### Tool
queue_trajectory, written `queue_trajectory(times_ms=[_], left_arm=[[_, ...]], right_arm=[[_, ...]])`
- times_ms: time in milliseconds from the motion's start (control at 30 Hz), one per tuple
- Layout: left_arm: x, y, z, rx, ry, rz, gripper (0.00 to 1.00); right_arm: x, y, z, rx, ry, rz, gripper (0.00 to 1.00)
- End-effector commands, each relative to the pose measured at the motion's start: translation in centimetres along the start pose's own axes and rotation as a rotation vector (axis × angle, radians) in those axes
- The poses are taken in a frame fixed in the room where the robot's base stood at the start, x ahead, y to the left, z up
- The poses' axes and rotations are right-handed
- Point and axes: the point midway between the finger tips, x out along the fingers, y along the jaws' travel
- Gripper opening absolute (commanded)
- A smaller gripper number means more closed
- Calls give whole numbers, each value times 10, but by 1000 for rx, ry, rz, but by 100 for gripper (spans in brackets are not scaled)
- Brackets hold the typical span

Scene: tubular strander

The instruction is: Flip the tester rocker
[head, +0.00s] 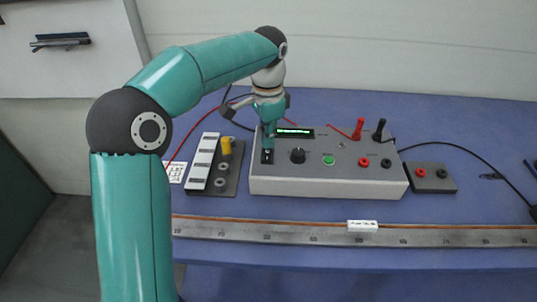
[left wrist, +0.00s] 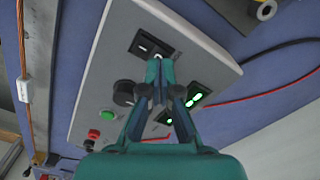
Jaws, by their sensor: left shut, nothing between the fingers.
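The tester (head: 325,184) is a light grey box on the blue bench, and it fills much of the left wrist view (left wrist: 104,62). Its black rocker (head: 267,157) is at the left end of the top panel and shows a white mark in the left wrist view (left wrist: 152,46). My left gripper (head: 268,143) is shut and empty, pointing down at the rocker. In the left wrist view its fingertips (left wrist: 159,68) are beside the rocker's edge; I cannot tell whether they touch it. The display (head: 294,132) is lit green. My right gripper is not in view.
The panel also holds a black knob (head: 298,156), a green button (head: 328,160) and red and black sockets. Red (head: 358,128) and black (head: 379,131) plugs stand at the back right. A steel ruler (head: 290,232) runs along the front. The right side of the bench is mostly clear.

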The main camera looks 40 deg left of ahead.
Motion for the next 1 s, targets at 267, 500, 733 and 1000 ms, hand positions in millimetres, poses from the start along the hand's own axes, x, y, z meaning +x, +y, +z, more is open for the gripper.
queue_trajectory(times_ms=[267,500,733,1000], left_arm=[[5,0,0,0,0,0,0],[9,0,0,1,0,0,0],[12,0,-1,1,0,0,0],[16,0,-1,1,0,0,0]], right_arm=[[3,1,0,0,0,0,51],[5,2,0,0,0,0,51],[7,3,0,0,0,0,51],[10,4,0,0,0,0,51]])
